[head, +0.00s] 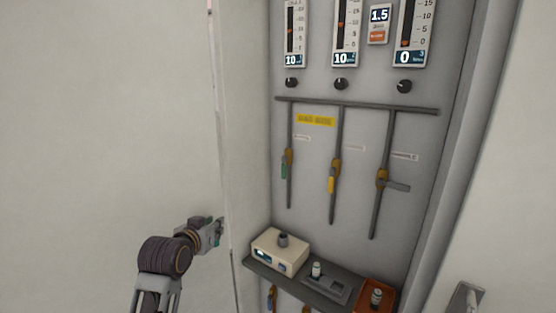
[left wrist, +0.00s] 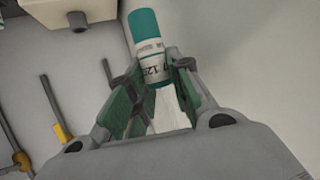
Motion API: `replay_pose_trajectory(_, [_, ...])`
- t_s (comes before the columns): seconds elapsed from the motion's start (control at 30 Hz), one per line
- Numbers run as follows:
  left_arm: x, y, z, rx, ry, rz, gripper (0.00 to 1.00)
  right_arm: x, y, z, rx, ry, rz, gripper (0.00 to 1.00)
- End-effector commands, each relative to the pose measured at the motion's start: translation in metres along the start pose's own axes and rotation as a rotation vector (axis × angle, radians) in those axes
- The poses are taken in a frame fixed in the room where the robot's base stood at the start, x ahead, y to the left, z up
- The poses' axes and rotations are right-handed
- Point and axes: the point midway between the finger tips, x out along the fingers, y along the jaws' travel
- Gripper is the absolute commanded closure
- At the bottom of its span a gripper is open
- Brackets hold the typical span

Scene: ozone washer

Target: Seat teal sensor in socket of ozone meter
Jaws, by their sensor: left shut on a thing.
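My left gripper (head: 217,228) is at the lower left of the head view, left of the shelf and close to the cabinet's edge. In the left wrist view the left gripper (left wrist: 157,85) is shut on the teal sensor (left wrist: 147,37), a small cylinder with a teal cap and a white printed label. The ozone meter, a cream box (head: 280,251) with a small display, stands on the left end of the shelf. A dark round fitting (head: 283,239) shows on its top; I cannot tell whether its opening is clear. The sensor is apart from the meter. My right gripper is not in view.
The grey shelf (head: 250,264) also holds a small white vial (head: 316,269) in a dark holder and an orange box (head: 374,293) on the right. Pipes with coloured valves (head: 333,180) and flow gauges (head: 345,30) are above. A cabinet edge (head: 228,200) stands between gripper and shelf.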

Motion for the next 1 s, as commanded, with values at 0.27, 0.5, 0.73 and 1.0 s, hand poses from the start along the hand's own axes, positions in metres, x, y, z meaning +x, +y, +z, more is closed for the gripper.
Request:
replay_pose_trajectory(0.27, [0.0, -0.011, 0.042, -0.017, -0.003, -0.035, 1.0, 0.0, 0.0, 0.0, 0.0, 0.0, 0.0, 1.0])
replay_pose_trajectory(0.5, [0.0, -0.019, 0.079, -0.028, -0.003, -0.063, 1.0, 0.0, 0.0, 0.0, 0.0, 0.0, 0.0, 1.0])
replay_pose_trajectory(0.73, [-0.001, -0.023, 0.115, -0.037, -0.003, -0.084, 1.0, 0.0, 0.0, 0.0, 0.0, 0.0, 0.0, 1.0])
replay_pose_trajectory(1.0, [-0.004, -0.025, 0.16, -0.045, -0.003, -0.105, 1.0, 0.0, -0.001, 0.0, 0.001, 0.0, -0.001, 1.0])
